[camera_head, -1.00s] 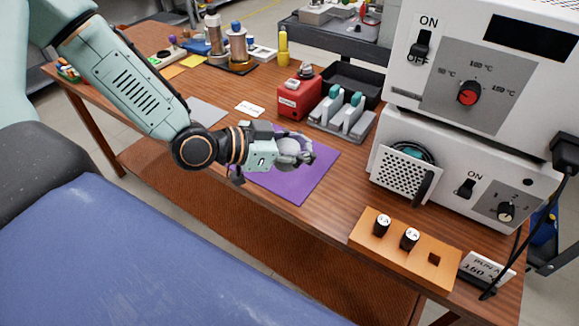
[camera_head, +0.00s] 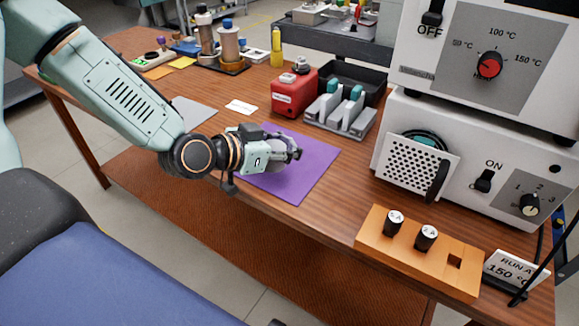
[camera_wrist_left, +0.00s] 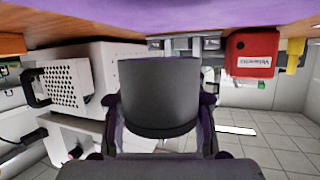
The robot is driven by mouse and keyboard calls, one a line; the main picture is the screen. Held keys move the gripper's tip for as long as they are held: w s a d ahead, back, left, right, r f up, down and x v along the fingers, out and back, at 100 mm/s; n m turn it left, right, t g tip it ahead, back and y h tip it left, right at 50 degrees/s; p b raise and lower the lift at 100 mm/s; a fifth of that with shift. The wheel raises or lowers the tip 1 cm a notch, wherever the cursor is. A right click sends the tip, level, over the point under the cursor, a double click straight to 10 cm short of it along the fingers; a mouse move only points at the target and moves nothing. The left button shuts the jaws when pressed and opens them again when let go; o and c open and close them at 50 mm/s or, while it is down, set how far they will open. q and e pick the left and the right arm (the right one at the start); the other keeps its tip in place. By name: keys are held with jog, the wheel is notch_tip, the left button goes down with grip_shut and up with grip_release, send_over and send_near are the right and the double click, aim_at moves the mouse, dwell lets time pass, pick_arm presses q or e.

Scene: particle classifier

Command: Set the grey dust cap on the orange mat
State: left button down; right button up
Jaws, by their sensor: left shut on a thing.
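The grey dust cap (camera_wrist_left: 160,95) is a dark grey, slightly tapered cylinder, close up in the left wrist view between the two fingers. My left gripper (camera_head: 287,153) is shut on it and reaches over the purple mat (camera_head: 310,182) in the head view. There the cap is largely hidden among the fingers. The purple surface runs along the top of the wrist view, apart from the cap. The orange mat (camera_head: 158,73) is a small flat patch at the far left of the table, well away from the gripper, with its top bare. My right gripper is not in view.
A grey mat (camera_head: 197,110) and white card (camera_head: 240,107) lie between. Bottles (camera_head: 229,45) stand on a dark tray near a yellow mat (camera_head: 182,62). A red box (camera_head: 293,93) and grey rack (camera_head: 340,118) stand behind the gripper; white machines (camera_head: 470,160) and an orange block (camera_head: 400,255) are right.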

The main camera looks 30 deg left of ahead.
aim_at(290, 169)
pick_arm(q)
jog(key=shift+d+f, duration=0.2)
jog(key=shift+d, duration=0.1)
jog(key=shift+s+f+b, duration=0.1)
jog(key=shift+f+b, duration=0.3)
jog(key=shift+a+f+b, duration=0.25)
jog(key=shift+f+b, duration=0.1)
jog(key=shift+f, duration=0.25)
jog(key=shift+a+f+b, duration=0.2)
jog(key=shift+f+b, duration=0.15)
jog(key=shift+f, duration=0.45)
jog(key=shift+d+r, duration=0.25)
jog(key=shift+d, duration=0.05)
jog(key=shift+a+f, duration=0.1)
jog(key=shift+f, duration=0.05)
jog(key=c, duration=1.4)
grip_release()
jog(key=shift+a, duration=0.1)
jog(key=shift+c, duration=0.2)
jog(key=o, duration=0.5)
jog(key=shift+c, duration=0.2)
jog(key=shift+o, duration=1.3)
